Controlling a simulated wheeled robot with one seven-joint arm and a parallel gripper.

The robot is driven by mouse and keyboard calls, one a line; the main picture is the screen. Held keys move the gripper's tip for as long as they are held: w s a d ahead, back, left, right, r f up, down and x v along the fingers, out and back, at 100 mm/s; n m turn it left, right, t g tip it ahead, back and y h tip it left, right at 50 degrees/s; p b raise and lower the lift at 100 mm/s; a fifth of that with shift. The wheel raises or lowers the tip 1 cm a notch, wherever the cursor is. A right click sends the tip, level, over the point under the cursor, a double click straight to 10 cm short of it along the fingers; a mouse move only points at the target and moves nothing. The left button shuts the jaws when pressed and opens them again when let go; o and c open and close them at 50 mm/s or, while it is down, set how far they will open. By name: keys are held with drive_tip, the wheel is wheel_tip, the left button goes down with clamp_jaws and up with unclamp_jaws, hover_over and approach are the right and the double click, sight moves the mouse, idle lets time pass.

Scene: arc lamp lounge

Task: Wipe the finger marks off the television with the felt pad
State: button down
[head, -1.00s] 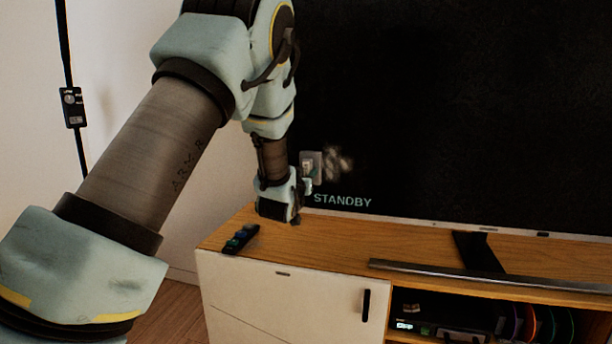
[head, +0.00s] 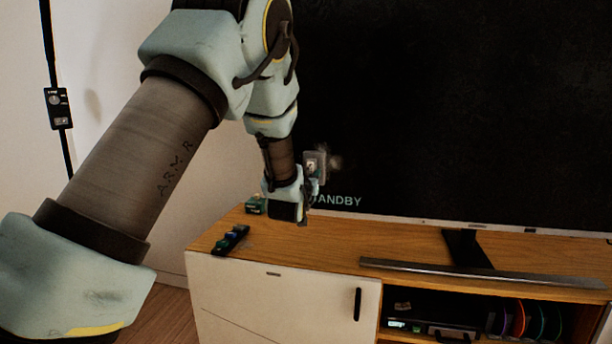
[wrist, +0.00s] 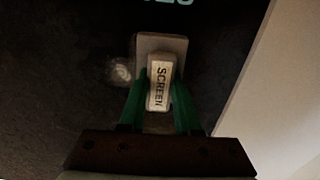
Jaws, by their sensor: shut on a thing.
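My gripper (wrist: 158,82) is shut on the felt pad (wrist: 178,44), a grey pad with a pale handle marked SCREEN, between green fingers. In the head view the pad (head: 309,160) is at the lower left of the television (head: 440,110), against or very close to the dark screen; contact cannot be told. A pale smudge of finger marks (head: 336,162) shows just right of the pad. In the wrist view the smudge (wrist: 119,70) lies left of the pad. My gripper (head: 311,188) covers the start of the STANDBY text.
The wooden cabinet top (head: 350,236) lies below the screen. A long grey bar (head: 480,273) lies in front of the television stand (head: 466,248).

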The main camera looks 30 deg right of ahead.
drive_tip(key=shift+s+d+b, duration=0.25)
drive_tip(key=shift+s+d, duration=1.05)
drive_tip(key=shift+d, duration=0.2)
drive_tip(key=shift+s+d+b, duration=0.2)
drive_tip(key=shift+s+d, duration=1.05)
drive_tip(key=shift+d, duration=0.25)
drive_tip(key=shift+r+p, duration=0.45)
drive_tip(key=shift+r, duration=0.45)
drive_tip(key=shift+w+a+r+b, duration=0.85)
drive_tip(key=shift+w+a+b, duration=0.8)
drive_tip(key=shift+w+a, duration=2.6)
drive_tip(key=shift+s+d+b, duration=0.2)
drive_tip(key=shift+s+d, duration=1.85)
drive_tip(key=shift+d, duration=0.15)
drive_tip(key=shift+s+d+b, duration=0.15)
drive_tip(key=shift+s+d, duration=1.9)
drive_tip(key=shift+d, duration=0.15)
drive_tip(key=b+v, duration=0.1)
drive_tip(key=v, duration=0.5)
drive_tip(key=shift+b, duration=0.35)
